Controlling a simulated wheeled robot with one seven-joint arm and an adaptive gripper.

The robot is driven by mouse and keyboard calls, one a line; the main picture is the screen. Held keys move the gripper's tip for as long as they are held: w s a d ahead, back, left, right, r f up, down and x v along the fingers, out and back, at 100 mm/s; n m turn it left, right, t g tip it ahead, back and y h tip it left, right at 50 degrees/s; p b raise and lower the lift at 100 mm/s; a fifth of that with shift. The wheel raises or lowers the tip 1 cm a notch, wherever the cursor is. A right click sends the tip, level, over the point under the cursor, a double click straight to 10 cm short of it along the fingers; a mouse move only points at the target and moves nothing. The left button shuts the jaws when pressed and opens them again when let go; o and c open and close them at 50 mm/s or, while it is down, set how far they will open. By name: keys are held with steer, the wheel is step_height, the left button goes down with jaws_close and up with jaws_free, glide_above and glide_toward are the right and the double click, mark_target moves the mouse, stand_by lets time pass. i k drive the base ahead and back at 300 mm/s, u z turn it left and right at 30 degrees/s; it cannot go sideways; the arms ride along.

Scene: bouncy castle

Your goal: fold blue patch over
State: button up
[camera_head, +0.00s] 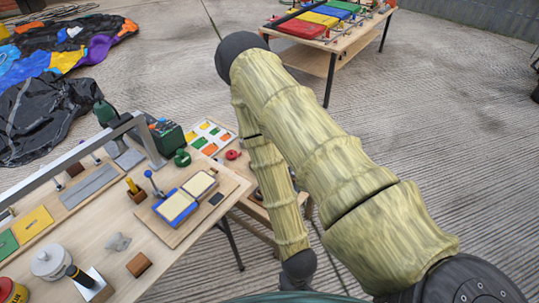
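A blue piece (176,208) lies on a wooden board (215,213) at the right end of the workbench. A cream rectangle covers much of its top, leaving blue showing at the edges. A second cream panel (199,184) with a yellowish edge adjoins it at the upper right. I cannot tell whether the two are one opened-out patch. My arm, in a pale yellow-green sleeve, rises from the lower right, bends at the top and comes down to a dark joint near the bottom. My gripper is not visible.
The workbench (130,262) holds a roller tool (154,184), a wooden block (138,264), a white pot (49,262) and a metal rail (75,155). A tray of coloured squares (210,137) lies behind. Another table (345,42) stands far back; crumpled fabric (45,115) lies at left.

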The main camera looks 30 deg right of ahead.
mark_target(201, 181)
steer(key=z, duration=0.4)
steer(key=i, duration=1)
